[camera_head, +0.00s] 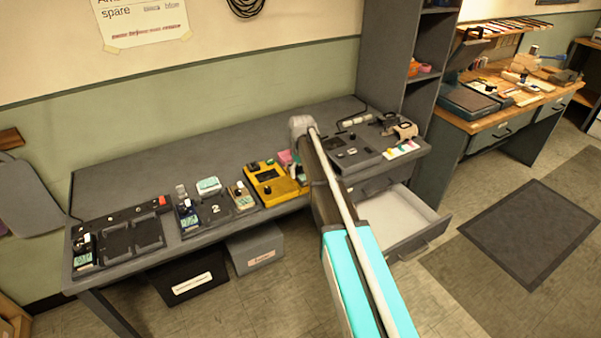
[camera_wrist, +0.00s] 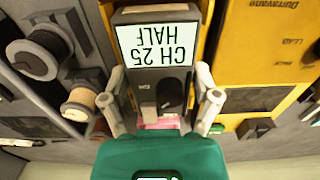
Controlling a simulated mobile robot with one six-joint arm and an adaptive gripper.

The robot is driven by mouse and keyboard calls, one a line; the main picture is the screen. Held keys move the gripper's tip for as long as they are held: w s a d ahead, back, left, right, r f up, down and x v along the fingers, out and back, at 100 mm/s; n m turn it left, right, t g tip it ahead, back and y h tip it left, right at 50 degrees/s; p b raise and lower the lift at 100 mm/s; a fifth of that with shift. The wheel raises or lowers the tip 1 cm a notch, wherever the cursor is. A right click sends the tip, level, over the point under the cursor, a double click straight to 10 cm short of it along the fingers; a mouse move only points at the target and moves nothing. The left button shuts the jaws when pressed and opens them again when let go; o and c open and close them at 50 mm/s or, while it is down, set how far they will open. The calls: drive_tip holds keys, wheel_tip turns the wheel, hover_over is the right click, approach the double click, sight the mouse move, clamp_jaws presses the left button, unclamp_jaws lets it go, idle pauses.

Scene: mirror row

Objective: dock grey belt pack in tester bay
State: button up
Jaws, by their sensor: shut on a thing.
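My gripper (camera_wrist: 160,88) is shut on a grey belt pack, with one finger on each side of it. The grey belt pack (camera_wrist: 158,85) has a pale screen reading CH 25 HALF and a dark knob; the text is upside down in the wrist view. The yellow tester (camera_wrist: 258,45) lies close beside and behind the pack, and it also shows in the head view (camera_head: 270,186). I cannot tell whether the pack is seated in a bay or held above it. In the head view my arm hides the pack and most of my gripper.
A pink thing (camera_head: 284,157) is beside my gripper. Left of the tester are a beige pack (camera_head: 241,195), a tray marked 2 (camera_head: 214,210) and a dark dock (camera_head: 132,234). A grey unit (camera_head: 352,152) is to the right; an open drawer (camera_head: 405,222) juts out below.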

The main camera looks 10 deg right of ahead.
drive_tip(key=shift+f+b, duration=0.3)
drive_tip(key=o, duration=1.1)
drive_tip(key=s+r+m+p, duration=0.1)
drive_tip(key=s+r+p, duration=0.1)
drive_tip(key=s, duration=0.7)
drive_tip(key=s+r+m+p, duration=0.1)
drive_tip(key=s+r+p, duration=0.2)
drive_tip(key=s, duration=0.7)
drive_tip(key=s+r+m+p, duration=0.1)
drive_tip(key=s+r+p, duration=0.1)
drive_tip(key=s, duration=0.8)
drive_tip(key=shift+a+r+m+p, duration=0.15)
drive_tip(key=shift+r+m+p, duration=0.15)
